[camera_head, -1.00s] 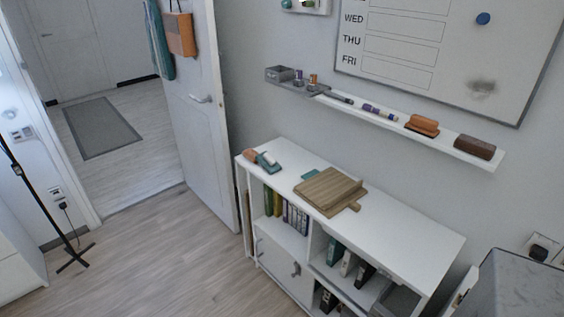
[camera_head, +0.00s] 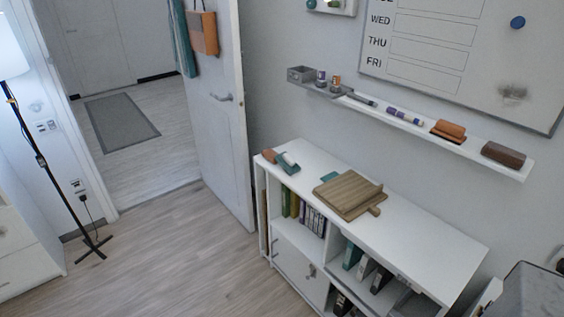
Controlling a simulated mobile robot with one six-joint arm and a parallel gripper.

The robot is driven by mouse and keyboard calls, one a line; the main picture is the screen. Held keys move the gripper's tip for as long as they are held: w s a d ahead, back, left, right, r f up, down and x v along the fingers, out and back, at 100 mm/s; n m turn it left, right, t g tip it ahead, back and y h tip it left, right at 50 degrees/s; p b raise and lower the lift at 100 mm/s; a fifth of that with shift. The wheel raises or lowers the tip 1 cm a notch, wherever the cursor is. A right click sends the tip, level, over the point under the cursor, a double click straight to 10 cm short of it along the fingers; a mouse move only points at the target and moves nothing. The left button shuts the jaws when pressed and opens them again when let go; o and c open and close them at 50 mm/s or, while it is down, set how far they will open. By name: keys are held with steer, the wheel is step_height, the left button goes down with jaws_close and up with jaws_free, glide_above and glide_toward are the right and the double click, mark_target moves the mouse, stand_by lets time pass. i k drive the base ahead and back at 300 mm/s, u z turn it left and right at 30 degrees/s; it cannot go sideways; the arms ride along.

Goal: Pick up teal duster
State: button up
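A small flat teal piece (camera_head: 329,177) lies on the white shelf desk (camera_head: 420,237), right against the far left edge of a wooden board; it may be the teal duster, partly covered. A second teal thing (camera_head: 287,163), with a pale part, sits near the desk's left end; its shape looks more like a tape dispenser, but it is too small to be sure. My gripper is not in view.
The wooden board (camera_head: 348,194) lies mid-desk. An orange-brown item (camera_head: 269,155) is at the left end. A wall ledge (camera_head: 465,150) above holds markers, an orange eraser (camera_head: 448,131) and a brown one (camera_head: 503,154). The floor (camera_head: 190,265) in front is clear.

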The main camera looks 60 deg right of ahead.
mark_target(287, 163)
steer(key=i, duration=0.95)
steer(key=z, duration=0.05)
